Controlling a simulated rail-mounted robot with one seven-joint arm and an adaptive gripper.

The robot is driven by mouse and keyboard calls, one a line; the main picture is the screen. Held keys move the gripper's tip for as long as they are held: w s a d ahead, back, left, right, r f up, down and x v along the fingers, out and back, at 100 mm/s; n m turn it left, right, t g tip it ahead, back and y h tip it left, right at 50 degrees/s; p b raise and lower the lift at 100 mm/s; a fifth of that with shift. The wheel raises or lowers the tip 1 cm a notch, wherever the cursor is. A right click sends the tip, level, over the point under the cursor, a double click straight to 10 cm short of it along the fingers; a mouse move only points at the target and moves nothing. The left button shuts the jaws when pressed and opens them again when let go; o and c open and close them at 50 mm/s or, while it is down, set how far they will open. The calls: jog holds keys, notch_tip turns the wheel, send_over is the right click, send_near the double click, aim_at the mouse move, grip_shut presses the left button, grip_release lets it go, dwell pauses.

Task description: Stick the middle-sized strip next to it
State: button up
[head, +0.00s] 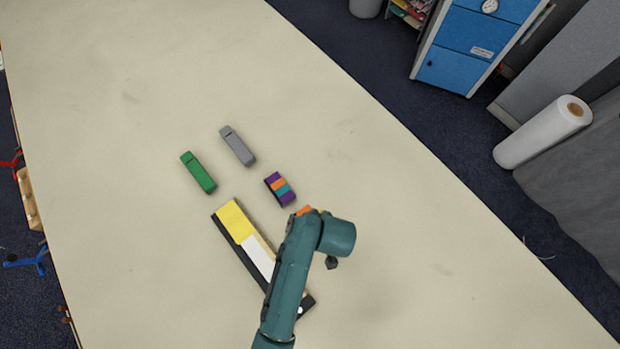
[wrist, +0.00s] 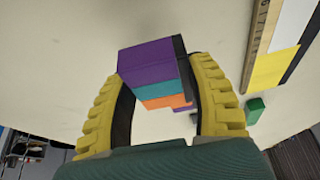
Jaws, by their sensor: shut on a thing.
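My gripper (wrist: 159,72) is shut on a small block striped in purple, orange and teal (wrist: 150,62), with a dark side. The block shows in the head view (head: 280,189) at the end of my arm, right of the board's yellow end. A long dark board (head: 226,230) lies slanted on the table. It bears a yellow strip (head: 236,221) at its upper end and a white strip (head: 259,256) beyond it. My arm hides part of the board's lower right. In the wrist view, the yellow strip (wrist: 272,70) and white strip (wrist: 292,28) are at upper right.
A green block (head: 198,172) and a grey block (head: 237,146) lie above the board on the pale table (head: 400,200). The green block also shows in the wrist view (wrist: 254,108). The table's right side is clear. Blue cabinets (head: 455,65) and a white roll (head: 540,135) stand beyond its edge.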

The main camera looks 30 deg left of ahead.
aim_at(307, 208)
notch_tip(307, 208, up, 3)
jog(key=shift+w+r, duration=0.1)
jog(key=shift+r, duration=0.1)
jog(key=shift+w+a+r, duration=0.15)
jog(key=shift+w+r, duration=0.4)
jog(key=shift+w, duration=0.05)
jog(key=shift+w+a+r, duration=0.15)
jog(key=shift+w+r, duration=0.35)
jog(key=shift+w, duration=0.05)
jog(key=shift+s+a+m+p, duration=0.2)
jog(key=shift+m+p, duration=0.1)
jog(key=shift+p, duration=0.05)
jog(key=shift+n+g, duration=0.3)
jog(key=shift+n, duration=0.6)
jog(key=s+f+p, duration=0.1)
jog(key=s+p, duration=0.1)
jog(key=s, duration=0.4)
jog(key=s+f+p, duration=0.1)
jog(key=s+p, duration=0.2)
jog(key=s, duration=0.4)
jog(key=s+f+p, duration=0.1)
jog(key=s+p, duration=0.1)
jog(key=s, duration=0.4)
jog(key=shift+s+d, duration=0.35)
jog(key=shift+s, duration=0.05)
jog(key=shift+a, duration=0.1)
jog(key=shift+r+p, duration=0.1)
jog(key=shift+p, duration=0.45)
jog(key=shift+f+b, duration=1.95)
jog(key=shift+f, duration=1.4)
